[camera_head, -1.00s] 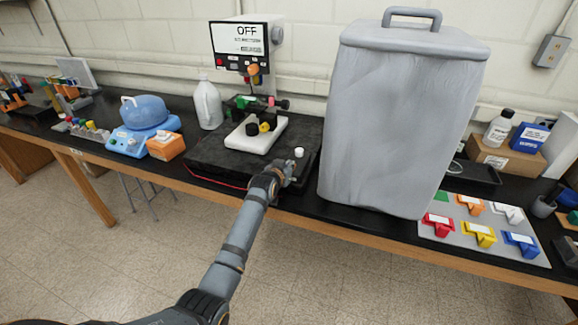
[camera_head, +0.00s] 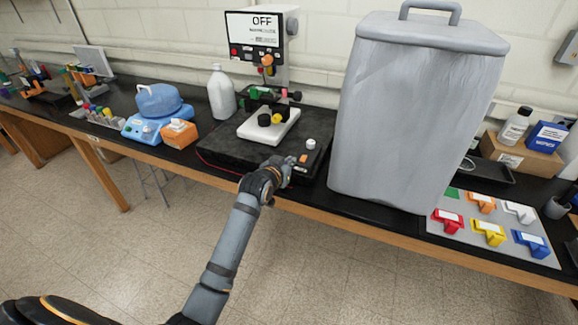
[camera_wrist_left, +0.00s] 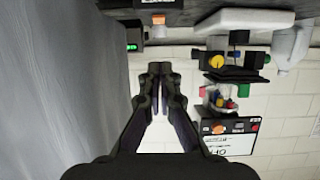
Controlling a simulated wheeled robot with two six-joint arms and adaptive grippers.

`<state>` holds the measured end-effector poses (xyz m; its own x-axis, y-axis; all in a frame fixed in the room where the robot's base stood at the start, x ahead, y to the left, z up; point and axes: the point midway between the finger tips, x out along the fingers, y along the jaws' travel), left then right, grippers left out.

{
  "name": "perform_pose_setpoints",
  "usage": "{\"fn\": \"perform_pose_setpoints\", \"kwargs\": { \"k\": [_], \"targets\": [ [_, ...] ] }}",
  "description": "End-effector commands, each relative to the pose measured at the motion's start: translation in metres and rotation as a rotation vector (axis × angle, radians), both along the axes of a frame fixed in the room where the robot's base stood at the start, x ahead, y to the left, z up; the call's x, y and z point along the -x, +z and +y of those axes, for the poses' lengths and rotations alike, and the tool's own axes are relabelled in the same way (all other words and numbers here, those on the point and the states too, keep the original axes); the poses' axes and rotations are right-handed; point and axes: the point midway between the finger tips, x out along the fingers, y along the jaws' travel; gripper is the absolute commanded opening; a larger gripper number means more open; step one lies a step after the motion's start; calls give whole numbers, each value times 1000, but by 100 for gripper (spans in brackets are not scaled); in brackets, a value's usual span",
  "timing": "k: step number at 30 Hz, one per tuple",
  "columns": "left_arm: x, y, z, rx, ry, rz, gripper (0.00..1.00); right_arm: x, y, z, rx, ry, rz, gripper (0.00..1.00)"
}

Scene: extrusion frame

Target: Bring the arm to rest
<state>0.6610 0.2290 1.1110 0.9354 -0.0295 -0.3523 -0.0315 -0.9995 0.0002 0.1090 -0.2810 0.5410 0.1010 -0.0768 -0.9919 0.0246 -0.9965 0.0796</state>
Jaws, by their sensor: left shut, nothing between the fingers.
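My left arm comes in from the bottom of the head view, and its left gripper (camera_head: 282,166) is over the front edge of the dark bench, just in front of the black mat. In the left wrist view the two dark fingers (camera_wrist_left: 158,88) are together with nothing between them. The gripper touches nothing that I can make out. My right gripper is not in view.
A tall grey bin (camera_head: 415,115) stands close right of the gripper. A white block with black and yellow parts (camera_head: 268,124) sits on the black mat (camera_head: 225,150), before a panel reading OFF (camera_head: 262,35). A white jug (camera_head: 221,92) stands left. Coloured holders (camera_head: 488,230) lie right.

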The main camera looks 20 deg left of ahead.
Motion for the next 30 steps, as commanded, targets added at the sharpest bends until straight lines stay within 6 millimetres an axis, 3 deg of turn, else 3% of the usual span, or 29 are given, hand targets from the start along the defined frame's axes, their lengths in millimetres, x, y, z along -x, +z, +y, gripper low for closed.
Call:
{"fn": "perform_pose_setpoints", "kwargs": {
  "k": [16,19,22,25,30],
  "targets": [
    [5,0,0,0,0,2,0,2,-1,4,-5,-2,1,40],
    [6,-20,2,-1,3,29,0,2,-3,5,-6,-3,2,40],
    [13,-79,6,-4,13,111,0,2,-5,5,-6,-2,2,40],
    [34,-164,12,-11,25,229,0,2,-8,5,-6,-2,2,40],
    [99,-303,23,-30,43,427,0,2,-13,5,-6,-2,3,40]
  ]
}}
